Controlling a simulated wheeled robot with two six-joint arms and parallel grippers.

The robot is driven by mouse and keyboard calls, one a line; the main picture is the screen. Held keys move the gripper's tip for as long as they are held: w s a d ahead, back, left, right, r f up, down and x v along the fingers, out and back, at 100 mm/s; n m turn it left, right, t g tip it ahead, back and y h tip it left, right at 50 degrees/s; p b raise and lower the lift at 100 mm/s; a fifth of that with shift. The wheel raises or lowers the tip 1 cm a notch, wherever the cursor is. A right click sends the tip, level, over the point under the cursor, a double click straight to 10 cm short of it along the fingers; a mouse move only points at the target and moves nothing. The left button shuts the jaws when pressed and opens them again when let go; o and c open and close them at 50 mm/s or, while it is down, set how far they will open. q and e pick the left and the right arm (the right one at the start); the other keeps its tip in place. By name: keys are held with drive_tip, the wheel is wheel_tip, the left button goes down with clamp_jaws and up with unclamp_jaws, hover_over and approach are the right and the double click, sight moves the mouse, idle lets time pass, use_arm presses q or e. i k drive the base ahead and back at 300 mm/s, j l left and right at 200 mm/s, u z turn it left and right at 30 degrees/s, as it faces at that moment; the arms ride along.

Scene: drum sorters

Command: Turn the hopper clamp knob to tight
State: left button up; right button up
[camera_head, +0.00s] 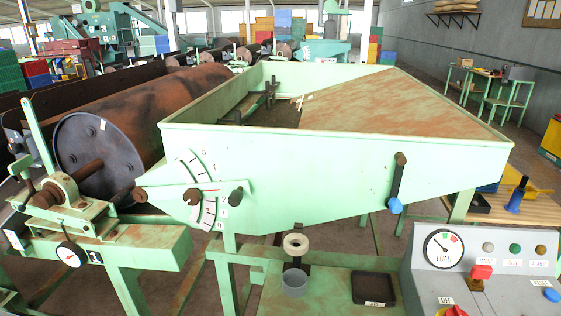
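A green hopper (330,165) fills the middle of the view. On its front wall is a curved white scale (210,210) with dark marks and a red line. A dark round knob (192,197) sits at the scale, and a second dark knob (236,196) sticks out just to its right. I cannot tell which of them is the clamp knob, or how tight either is. A dark lever (397,178) with a blue ball end hangs at the right of the hopper wall. Neither of my grippers is in view.
A control panel (500,270) with a load gauge, lamps and buttons stands at lower right. Below the hopper are a grey cup (294,283) and a black tray (373,287). A rusty drum (130,125) and a green bearing stand with a dial (70,254) are at left.

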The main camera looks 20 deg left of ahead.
sight(192, 196)
drive_tip(key=u, duration=1.25)
